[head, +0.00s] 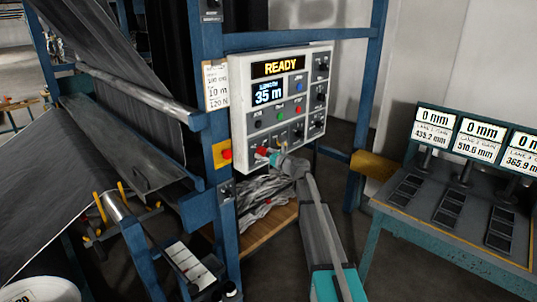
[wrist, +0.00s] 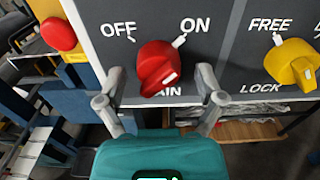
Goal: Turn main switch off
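The main switch is a red rotary knob (wrist: 155,66) at the bottom of the grey control panel (head: 238,110), between the OFF and ON labels in the wrist view. Its raised grip has a white mark at the lower right end; I cannot tell surely which label it points to. My gripper (wrist: 154,90) is open, with one finger left and one right of the red knob, apart from it in the picture. In the head view my gripper (head: 276,158) is at the panel's lower left, close to the red knob (head: 262,152).
A yellow knob (wrist: 290,62) marked FREE and LOCK is to the right. A red stop button (wrist: 58,34) on yellow is to the left, on the blue post (head: 215,120). The display (head: 277,67) reads READY. A desk with gauges (head: 470,140) stands at right.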

